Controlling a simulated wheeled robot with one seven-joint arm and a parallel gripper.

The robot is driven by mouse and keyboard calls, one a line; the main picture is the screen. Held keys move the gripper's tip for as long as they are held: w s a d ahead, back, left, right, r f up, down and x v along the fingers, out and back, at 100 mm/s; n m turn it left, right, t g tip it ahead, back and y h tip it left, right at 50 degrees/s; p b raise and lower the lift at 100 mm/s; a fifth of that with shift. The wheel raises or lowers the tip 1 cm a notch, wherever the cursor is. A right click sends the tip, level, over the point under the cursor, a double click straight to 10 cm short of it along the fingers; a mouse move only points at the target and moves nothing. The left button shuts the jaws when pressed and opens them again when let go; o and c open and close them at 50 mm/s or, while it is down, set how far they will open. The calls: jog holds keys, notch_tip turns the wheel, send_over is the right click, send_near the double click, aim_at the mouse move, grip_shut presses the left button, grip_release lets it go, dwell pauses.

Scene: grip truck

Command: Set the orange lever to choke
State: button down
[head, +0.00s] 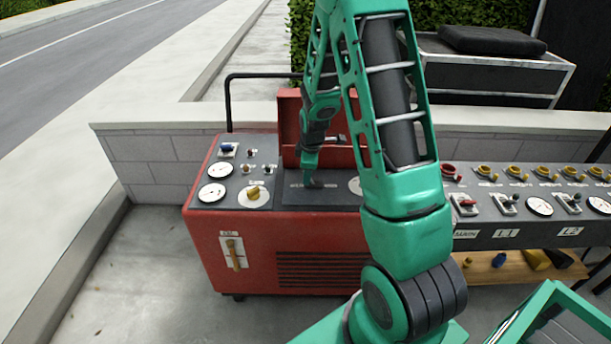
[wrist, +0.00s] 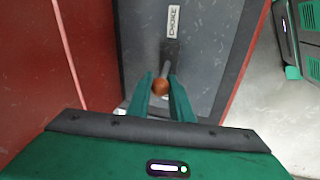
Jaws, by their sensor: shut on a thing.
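The orange lever shows in the wrist view as a round orange knob (wrist: 161,88) on a short grey rod, above a dark grey panel (wrist: 200,45). My gripper (wrist: 160,84) has its two green fingers on either side of the knob and is shut on it. A white CHOKE label (wrist: 174,22) lies on the panel beyond the rod, toward the top of the picture. In the head view my gripper (head: 313,183) reaches down to the dark top panel of the red generator (head: 265,258). The lever cannot be made out there.
A raised red lid (head: 289,115) stands behind the panel. Dials and small switches (head: 246,168) sit left of my gripper. A long control panel (head: 490,235) stands at the right, and a low block wall (head: 155,160) behind.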

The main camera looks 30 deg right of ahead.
aim_at(319, 183)
jog(key=shift+s+d+r+t+y, duration=0.1)
jog(key=shift+s+d+t+y, duration=0.25)
jog(key=shift+y, duration=0.25)
jog(key=shift+s+d+r+t+y, duration=0.1)
jog(key=shift+s+d+t+y, duration=0.1)
jog(key=shift+d+t+y, duration=0.35)
jog(key=shift+s+d+m+t+y, duration=0.2)
jog(key=shift+t+y, duration=0.15)
jog(key=shift+y, duration=0.2)
jog(key=shift+s+d+m+t+y, duration=0.1)
jog(key=shift+s+m+t+y, duration=0.1)
jog(key=shift+t+y, duration=0.25)
jog(key=shift+s+d+f+t+y, duration=0.1)
jog(key=shift+s+d+t+y, duration=0.15)
jog(key=shift+d+t+y, duration=0.45)
jog(key=shift+s+d+f+m+t+y, duration=0.2)
jog(key=shift+t+y, duration=0.2)
jog(key=shift+y, duration=0.3)
jog(key=shift+s+d+f+m+t+y, duration=0.1)
jog(key=shift+s+m+t+y, duration=0.1)
jog(key=shift+t+y, duration=0.35)
jog(key=c, duration=1.6)
grip_release()
jog(key=shift+r, duration=0.1)
